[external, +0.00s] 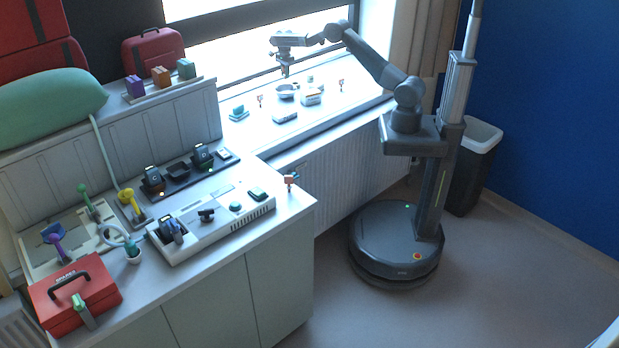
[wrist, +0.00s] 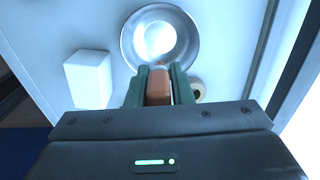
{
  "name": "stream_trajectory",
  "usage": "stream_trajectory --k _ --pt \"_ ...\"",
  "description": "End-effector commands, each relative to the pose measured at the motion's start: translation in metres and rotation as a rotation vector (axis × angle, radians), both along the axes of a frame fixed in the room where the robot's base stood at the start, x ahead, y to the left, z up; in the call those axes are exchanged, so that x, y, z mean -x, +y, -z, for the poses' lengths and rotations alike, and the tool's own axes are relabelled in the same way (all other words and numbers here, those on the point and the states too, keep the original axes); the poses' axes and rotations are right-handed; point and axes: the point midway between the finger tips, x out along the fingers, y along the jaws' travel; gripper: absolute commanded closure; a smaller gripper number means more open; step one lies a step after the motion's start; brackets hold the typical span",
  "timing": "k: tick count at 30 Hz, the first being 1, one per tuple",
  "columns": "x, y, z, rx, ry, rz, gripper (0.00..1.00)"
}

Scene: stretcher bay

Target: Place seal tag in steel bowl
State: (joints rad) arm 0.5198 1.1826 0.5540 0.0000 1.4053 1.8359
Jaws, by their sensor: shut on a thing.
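The steel bowl (external: 286,95) stands on the window sill. In the wrist view the round steel bowl (wrist: 133,40) lies just beyond my fingertips, with bright light on its inside. My gripper (external: 284,72) is above the sill, over the bowl's area. In the wrist view my gripper (wrist: 158,80) has its green fingers shut on an orange-brown piece, the seal tag (wrist: 159,86). Only part of the tag shows between the fingers. It appears near the bowl's near rim; its height above it is hard to tell.
A white box (wrist: 89,78) lies left of the bowl in the wrist view, and a small pale ring (wrist: 198,90) lies right of the fingers.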

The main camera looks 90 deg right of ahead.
Motion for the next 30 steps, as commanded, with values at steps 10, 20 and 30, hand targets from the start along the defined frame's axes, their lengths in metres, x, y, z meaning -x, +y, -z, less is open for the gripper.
stream_trajectory --k 10,20,30 --pt "0.0 0.0 0.048 0.0 0.0 0.0 1.0" --pt "0.0 0.0 0.078 0.0 0.0 0.0 1.0" --pt "0.0 0.0 0.08 0.0 0.0 0.0 1.0"
